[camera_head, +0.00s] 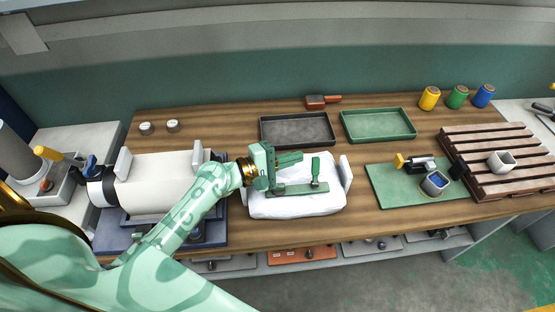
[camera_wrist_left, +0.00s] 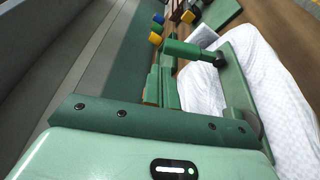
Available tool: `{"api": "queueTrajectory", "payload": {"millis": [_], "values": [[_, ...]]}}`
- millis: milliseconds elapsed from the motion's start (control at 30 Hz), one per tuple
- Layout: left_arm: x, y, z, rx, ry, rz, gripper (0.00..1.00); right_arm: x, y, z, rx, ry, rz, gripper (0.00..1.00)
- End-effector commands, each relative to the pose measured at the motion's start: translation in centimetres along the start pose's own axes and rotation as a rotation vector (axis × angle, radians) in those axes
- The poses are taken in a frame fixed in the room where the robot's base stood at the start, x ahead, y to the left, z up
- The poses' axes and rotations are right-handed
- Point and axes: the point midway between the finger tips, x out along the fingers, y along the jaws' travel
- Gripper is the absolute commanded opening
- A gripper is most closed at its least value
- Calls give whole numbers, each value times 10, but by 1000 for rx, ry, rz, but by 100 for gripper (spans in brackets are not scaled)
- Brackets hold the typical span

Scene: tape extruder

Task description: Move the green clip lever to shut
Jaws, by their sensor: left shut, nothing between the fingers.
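The green clip (camera_head: 290,190) lies across the top of the white bag (camera_head: 285,208). Its green lever (camera_head: 316,172) stands up from the right part of the bar, raised rather than flat. In the left wrist view the lever (camera_wrist_left: 188,50) juts out from the clip bar (camera_wrist_left: 236,85), over the white bag (camera_wrist_left: 275,85). My left gripper (camera_head: 290,158) is shut and empty, just above and to the left of the lever, apart from it in the head view. Its fingers (camera_wrist_left: 163,88) also show in the left wrist view, beside the lever. My right gripper is not in view.
A white roll machine (camera_head: 155,180) stands left of the bag. A black tray (camera_head: 297,130) and a green tray (camera_head: 378,124) lie behind. A green mat (camera_head: 390,190) and a slatted wooden rack (camera_head: 480,145) are at right. Wood between the bag and mat is clear.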

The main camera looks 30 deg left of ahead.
Motion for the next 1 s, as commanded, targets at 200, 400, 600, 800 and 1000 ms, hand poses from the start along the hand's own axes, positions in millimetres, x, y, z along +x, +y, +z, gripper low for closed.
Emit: {"api": "queueTrajectory", "payload": {"millis": [200,400,600,800,1000], "values": [[26,0,0,-1,0,1,0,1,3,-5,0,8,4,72],[32,0,0,0,0,-1,0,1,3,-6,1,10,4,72],[32,0,0,0,0,-1,0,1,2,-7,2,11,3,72],[32,-1,1,14,-1,4,0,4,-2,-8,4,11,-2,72],[30,-1,4,51,0,16,0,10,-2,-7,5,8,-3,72]]}}
